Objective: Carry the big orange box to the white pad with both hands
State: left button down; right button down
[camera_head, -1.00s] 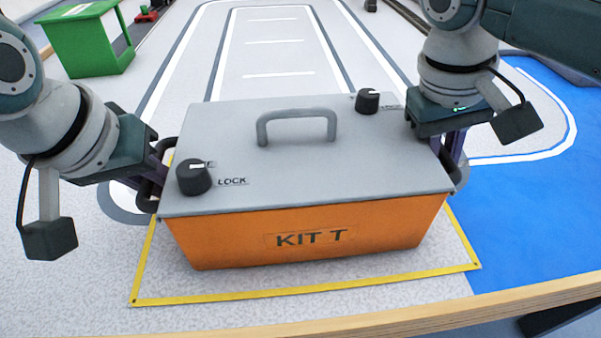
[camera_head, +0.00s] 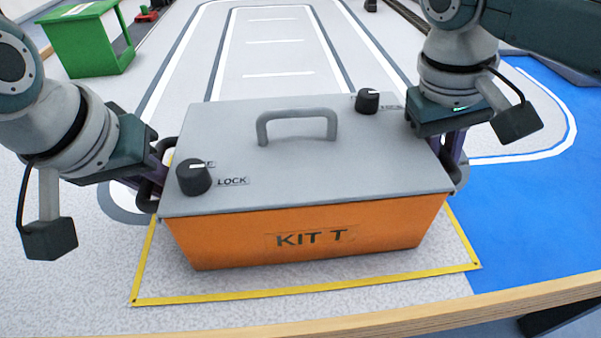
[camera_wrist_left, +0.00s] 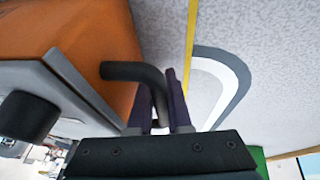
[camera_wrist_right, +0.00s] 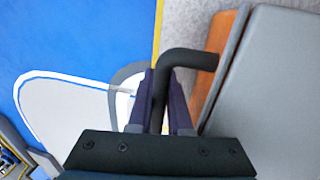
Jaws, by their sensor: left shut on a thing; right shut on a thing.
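The big orange box (camera_head: 300,236), marked KIT T, has a grey lid (camera_head: 310,165) with a top handle and two black knobs. It is level inside a yellow outline (camera_head: 300,292) on the speckled pale table; I cannot tell whether it touches the surface. My left gripper (camera_head: 155,178) is shut on the box's black left side handle, which shows between the fingers in the left wrist view (camera_wrist_left: 150,78). My right gripper (camera_head: 452,155) is shut on the right side handle, clear in the right wrist view (camera_wrist_right: 185,58). I cannot make out a separate white pad.
A green bin (camera_head: 90,42) stands at the back left. A blue area (camera_head: 545,220) with a white curved line lies at the right. White lane markings (camera_head: 275,42) run behind the box. The table's wooden front edge (camera_head: 400,318) is close in front of the box.

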pick_arm(q)
jog(key=shift+r, duration=0.2)
pick_arm(e)
jog(key=shift+r, duration=0.25)
